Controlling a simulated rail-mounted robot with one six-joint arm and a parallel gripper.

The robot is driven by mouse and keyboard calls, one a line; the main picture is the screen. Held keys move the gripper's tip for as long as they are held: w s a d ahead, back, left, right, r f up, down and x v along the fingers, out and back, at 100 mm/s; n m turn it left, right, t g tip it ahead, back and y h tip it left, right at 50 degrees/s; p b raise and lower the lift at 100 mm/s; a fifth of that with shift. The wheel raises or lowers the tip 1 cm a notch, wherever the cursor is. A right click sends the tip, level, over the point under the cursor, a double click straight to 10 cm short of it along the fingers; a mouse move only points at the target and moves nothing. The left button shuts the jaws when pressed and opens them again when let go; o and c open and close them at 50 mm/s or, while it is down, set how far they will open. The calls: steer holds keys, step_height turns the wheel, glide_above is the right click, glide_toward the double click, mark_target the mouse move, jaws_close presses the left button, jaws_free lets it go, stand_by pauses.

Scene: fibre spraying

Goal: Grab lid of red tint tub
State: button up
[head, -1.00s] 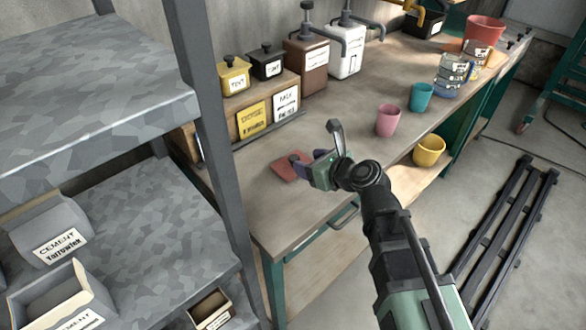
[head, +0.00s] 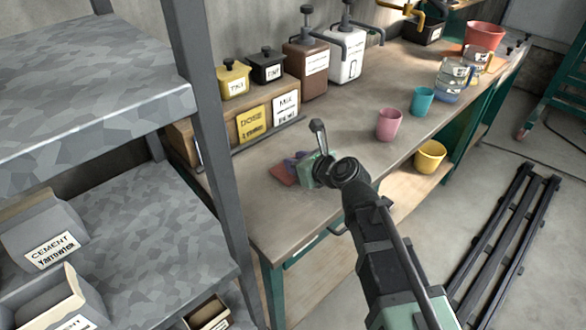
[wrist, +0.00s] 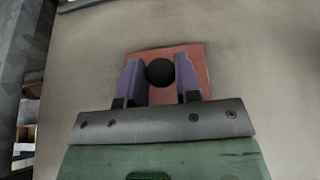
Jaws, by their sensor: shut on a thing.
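A flat, square red lid (wrist: 202,62) with a round black knob (wrist: 160,72) lies on the workbench. In the head view the lid (head: 283,174) shows at the near left part of the bench, partly hidden behind my gripper. My gripper (wrist: 159,74) is shut on the lid's knob, with one purple finger on each side of it. In the head view my gripper (head: 296,161) is low over the bench at the lid. I cannot make out a red tint tub under or beside the lid.
A yellow tint tub (head: 233,81) and a black tint tub (head: 266,67) stand on a wooden riser behind the lid. Brown (head: 306,70) and white (head: 346,62) pump containers stand farther along. Pink (head: 389,125) and teal (head: 422,101) cups are to the right. A shelf post (head: 205,130) rises at left.

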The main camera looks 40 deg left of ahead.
stand_by(0.3)
step_height(320, 180, up, 20)
steer(key=p, duration=2)
steer(key=shift+r, duration=0.15)
